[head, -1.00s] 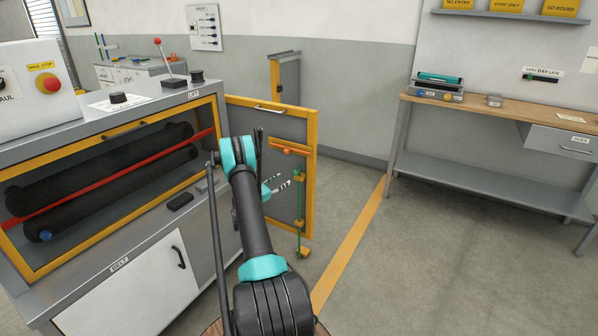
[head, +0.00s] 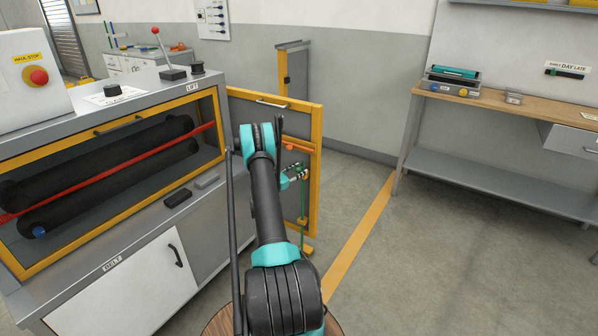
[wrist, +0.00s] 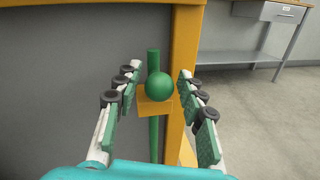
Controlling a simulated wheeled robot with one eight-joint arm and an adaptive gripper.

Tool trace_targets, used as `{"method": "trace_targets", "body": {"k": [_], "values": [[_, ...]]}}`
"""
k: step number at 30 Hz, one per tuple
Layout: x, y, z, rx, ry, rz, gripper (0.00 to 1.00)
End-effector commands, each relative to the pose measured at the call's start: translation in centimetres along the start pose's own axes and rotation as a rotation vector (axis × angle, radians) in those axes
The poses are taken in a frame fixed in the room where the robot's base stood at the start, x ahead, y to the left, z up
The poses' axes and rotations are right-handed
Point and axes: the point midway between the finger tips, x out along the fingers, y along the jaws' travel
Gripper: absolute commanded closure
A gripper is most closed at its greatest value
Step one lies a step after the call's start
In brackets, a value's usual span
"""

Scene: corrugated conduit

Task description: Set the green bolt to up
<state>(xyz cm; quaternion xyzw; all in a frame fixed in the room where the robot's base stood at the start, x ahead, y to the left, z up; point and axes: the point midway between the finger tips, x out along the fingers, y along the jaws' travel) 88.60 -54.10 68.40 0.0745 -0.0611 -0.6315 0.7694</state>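The green bolt (wrist: 153,135) is an upright green rod with a round green knob (wrist: 159,86) on the gate's grey panel, beside its yellow edge post. A yellow bracket (wrist: 147,107) sits behind the knob. In the head view the bolt (head: 303,205) runs down the gate towards the floor, its upper part partly hidden by my gripper (head: 297,173). In the wrist view my gripper (wrist: 160,76) is open, with one finger left and one right of the knob. Gaps show on both sides; whether the knob is fully between the fingertips in depth I cannot tell.
The yellow-framed gate (head: 316,135) stands open beside the grey machine cabinet (head: 60,240). An orange bar (head: 290,147) crosses the gate above the bolt. A workbench (head: 480,108) stands at right. The floor between is clear, with a yellow line (head: 360,235).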

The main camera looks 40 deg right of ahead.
Motion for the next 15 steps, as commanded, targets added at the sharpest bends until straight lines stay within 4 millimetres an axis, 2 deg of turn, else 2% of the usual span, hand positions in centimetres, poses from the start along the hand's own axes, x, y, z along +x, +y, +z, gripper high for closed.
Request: {"method": "trace_targets", "body": {"k": [1, 8, 15], "values": [[0.0, 0.0, 0.0, 0.0, 0.0, 0.0, 0.7], [0.0, 0.0, 0.0, 0.0, 0.0, 0.0, 0.99], [-0.01, -0.01, 0.0, 0.0, 0.0, 0.0, 1.0]]}}
